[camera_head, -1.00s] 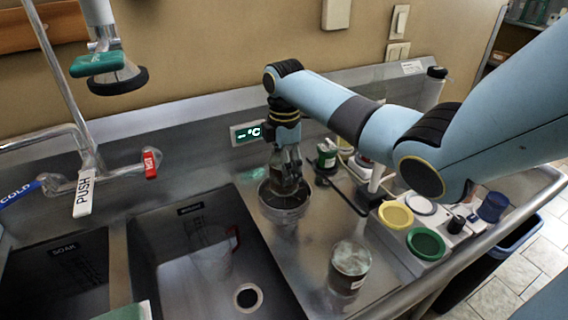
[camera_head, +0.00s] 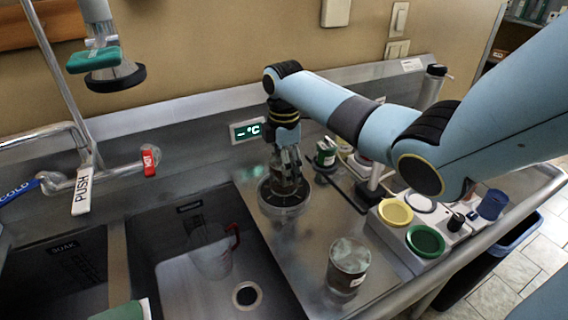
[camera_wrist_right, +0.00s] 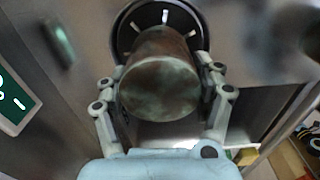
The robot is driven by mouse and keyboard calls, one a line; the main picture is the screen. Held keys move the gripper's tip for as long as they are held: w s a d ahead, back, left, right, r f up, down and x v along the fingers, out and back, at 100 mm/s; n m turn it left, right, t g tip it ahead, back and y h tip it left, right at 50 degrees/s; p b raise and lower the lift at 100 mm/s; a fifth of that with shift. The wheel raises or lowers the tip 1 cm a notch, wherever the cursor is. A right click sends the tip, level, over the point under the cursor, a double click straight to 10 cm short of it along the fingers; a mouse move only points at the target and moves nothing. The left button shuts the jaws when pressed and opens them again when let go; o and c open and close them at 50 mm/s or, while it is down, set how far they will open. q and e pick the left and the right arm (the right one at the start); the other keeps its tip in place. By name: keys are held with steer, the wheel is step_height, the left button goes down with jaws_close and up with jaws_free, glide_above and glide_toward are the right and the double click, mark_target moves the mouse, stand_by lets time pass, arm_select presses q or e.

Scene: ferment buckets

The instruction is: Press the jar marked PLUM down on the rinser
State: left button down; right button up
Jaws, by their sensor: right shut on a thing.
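My right gripper (camera_head: 288,178) is shut on a jar (camera_wrist_right: 158,85), seen from its closed end in the right wrist view. The jar has a mottled brown-green look, and no marking can be read on it from here. The round dark rinser (camera_head: 284,208), with pale spokes, lies beneath the gripper on the steel counter. It also shows in the right wrist view (camera_wrist_right: 125,35), behind the jar. The jar is over the rinser; I cannot tell whether they touch. My left gripper is not in view.
Another jar (camera_head: 348,264) with a small unreadable label stands at the counter's front. A pale tray with yellow (camera_head: 395,212) and green (camera_head: 425,241) lids is to the right. A clear jug with a red handle (camera_head: 234,237) is in the sink (camera_head: 190,285).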

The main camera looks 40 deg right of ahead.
steer(key=shift+f+b, duration=0.45)
steer(key=shift+f, duration=0.6)
stand_by(1.7)
step_height(320, 180, up, 3)
steer(key=p, duration=0.3)
steer(key=shift+r, duration=0.2)
step_height(320, 180, up, 2)
steer(key=shift+p, duration=0.7)
steer(key=shift+r, duration=1.35)
